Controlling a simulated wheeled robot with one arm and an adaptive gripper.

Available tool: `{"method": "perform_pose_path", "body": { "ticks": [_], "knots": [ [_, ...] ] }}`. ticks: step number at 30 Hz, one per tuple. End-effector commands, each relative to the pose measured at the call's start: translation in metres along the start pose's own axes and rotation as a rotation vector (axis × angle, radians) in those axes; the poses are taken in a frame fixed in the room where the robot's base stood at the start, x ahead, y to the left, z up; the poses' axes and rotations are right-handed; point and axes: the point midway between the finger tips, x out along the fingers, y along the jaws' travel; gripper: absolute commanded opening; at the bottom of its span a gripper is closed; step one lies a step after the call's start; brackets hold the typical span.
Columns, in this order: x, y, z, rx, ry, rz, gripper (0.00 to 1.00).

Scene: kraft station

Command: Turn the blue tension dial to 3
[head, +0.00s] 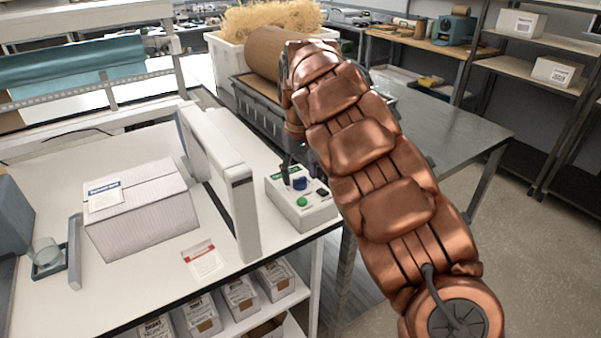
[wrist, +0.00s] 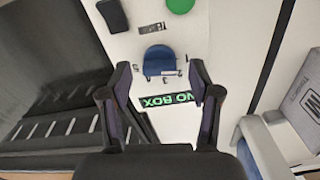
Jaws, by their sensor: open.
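The blue tension dial (head: 299,184) is on the sloped top of a white control box (head: 318,212) at the table's right edge. In the wrist view the dial (wrist: 159,60) shows as a blue knob with small tick marks around it. My gripper (wrist: 161,74) is open, its two dark fingertips to the left and right of the dial in that view, with gaps on both sides. I cannot tell whether the tips are level with the dial or above it. In the head view my gripper (head: 287,172) is a dark shape just left of the dial, partly hidden by my arm.
A green button (head: 302,202) and a black switch (head: 322,192) sit close to the dial. A green-lettered display (wrist: 165,100) lies beneath the fingers in the wrist view. A white upright frame (head: 240,205) stands left of the box, with a carton (head: 140,215) beyond it.

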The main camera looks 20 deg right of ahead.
Motion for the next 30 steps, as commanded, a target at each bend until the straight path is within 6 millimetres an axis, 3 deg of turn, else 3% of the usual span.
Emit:
{"method": "perform_pose_path", "body": {
  "ticks": [12, 30],
  "knots": [
    [0.0046, 0.0006, 0.0003, 0.001, 0.000, 0.001, 0.62],
    [0.0046, 0.0008, 0.0005, 0.002, 0.000, 0.001, 0.03]
  ]
}}
